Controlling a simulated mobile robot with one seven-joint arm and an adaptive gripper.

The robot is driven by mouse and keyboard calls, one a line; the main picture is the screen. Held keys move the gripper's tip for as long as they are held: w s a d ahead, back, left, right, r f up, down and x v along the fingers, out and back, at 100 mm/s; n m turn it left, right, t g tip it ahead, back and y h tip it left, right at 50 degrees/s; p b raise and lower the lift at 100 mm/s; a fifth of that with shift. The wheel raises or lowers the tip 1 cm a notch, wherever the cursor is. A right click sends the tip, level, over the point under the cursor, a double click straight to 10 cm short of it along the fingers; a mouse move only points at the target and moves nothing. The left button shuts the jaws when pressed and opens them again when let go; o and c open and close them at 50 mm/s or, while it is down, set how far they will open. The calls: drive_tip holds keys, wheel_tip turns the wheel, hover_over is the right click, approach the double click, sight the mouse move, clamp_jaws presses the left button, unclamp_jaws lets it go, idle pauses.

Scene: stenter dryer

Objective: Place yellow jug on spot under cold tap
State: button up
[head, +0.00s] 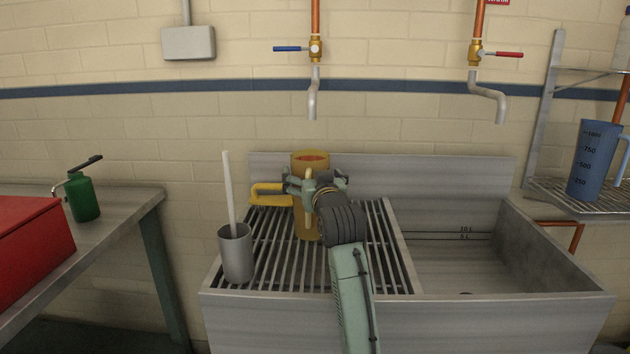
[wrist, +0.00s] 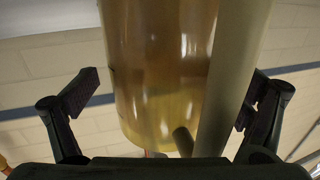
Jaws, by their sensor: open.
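The yellow jug (head: 310,160) is translucent and looks upright on the slatted grate (head: 385,235) over the sink's left part, with its handle to the left. The cold tap (head: 315,50), with a blue lever, has its spout above the jug in the head view. My gripper (head: 316,186) is at the near side of the jug and partly hides it. In the wrist view the jug (wrist: 160,75) stands between the two spread fingers, with a gap to each side. A pale bar (wrist: 233,70) crosses in front of its right side; I cannot tell what it is.
A grey cup (head: 237,255) with a white stick stands on the grate's left front. The open basin (head: 480,265) is to the right, under the red-lever tap (head: 476,50). A blue jug (head: 592,165) stands on the right shelf. A green bottle (head: 83,198) and red box (head: 25,245) are left.

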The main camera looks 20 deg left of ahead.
drive_tip(key=b+v, duration=0.3)
drive_tip(key=v, duration=0.9)
